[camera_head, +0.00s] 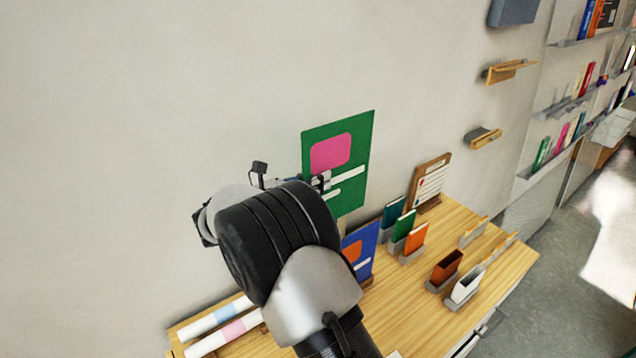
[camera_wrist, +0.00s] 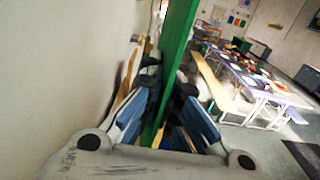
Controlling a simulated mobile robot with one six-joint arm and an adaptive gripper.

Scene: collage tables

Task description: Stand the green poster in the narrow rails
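The green poster (camera_head: 350,130), with a pink rounded shape and white bars, is upright in the air above the table, near the wall. My gripper (camera_head: 322,181) is shut on the poster at its left side. In the wrist view the green poster (camera_wrist: 180,35) shows edge-on between the two fingers of my gripper (camera_wrist: 163,100). Two slim light-wood pieces, one (camera_head: 474,231) behind the other (camera_head: 497,249), stand at the table's right end. I cannot tell whether they are the narrow rails. My arm hides part of the table.
A blue poster (camera_head: 365,250) stands on the wooden table (camera_head: 415,305) below the green one. Small holders with teal, green and orange cards (camera_head: 416,238) stand to its right. A framed notice (camera_head: 431,178) stands at the back. White rolls (camera_head: 215,315) lie at left.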

